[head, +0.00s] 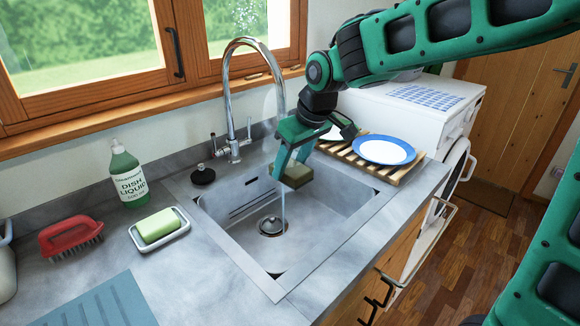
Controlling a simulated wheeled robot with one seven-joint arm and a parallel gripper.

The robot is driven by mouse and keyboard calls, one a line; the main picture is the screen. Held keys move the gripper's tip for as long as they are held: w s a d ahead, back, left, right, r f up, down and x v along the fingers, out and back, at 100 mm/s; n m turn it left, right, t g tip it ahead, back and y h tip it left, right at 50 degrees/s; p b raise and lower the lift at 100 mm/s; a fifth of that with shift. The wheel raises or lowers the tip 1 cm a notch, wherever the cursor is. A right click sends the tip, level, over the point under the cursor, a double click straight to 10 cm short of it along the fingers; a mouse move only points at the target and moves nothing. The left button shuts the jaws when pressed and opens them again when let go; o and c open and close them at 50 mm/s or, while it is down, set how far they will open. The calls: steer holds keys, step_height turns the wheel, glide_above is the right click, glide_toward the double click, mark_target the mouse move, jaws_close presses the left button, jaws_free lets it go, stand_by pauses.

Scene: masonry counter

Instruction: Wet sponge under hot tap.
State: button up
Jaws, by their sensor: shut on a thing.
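My gripper (283,170) is shut on a sponge (298,176), dull olive-brown, and holds it above the sink basin (325,205). The chrome tap (228,95) arches over the basin, and its spout end is just above and behind my gripper. A thin stream of water (283,205) shows below the gripper and falls towards the drain (271,226). The sponge is at the right of this stream; I cannot tell whether the water touches it. The tap has small levers (214,143) at its base. My fingers hide part of the sponge.
A black plug (203,175), a green dish liquid bottle (128,176), green soap in a white dish (175,243) and a red brush (70,237) stand left of the basin. A wooden rack (397,172) with a blue-rimmed plate (384,149) is at the right.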

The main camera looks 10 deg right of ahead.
steer(key=shift+s+a, duration=0.2)
steer(key=shift+s, duration=0.65)
steer(key=shift+s+a, duration=0.15)
steer(key=shift+s, duration=0.65)
steer(key=shift+s+a, duration=0.2)
steer(key=shift+s, duration=0.65)
steer(key=s+a+r, duration=0.1)
steer(key=s+r, duration=0.3)
steer(key=s, duration=0.1)
stand_by(0.5)
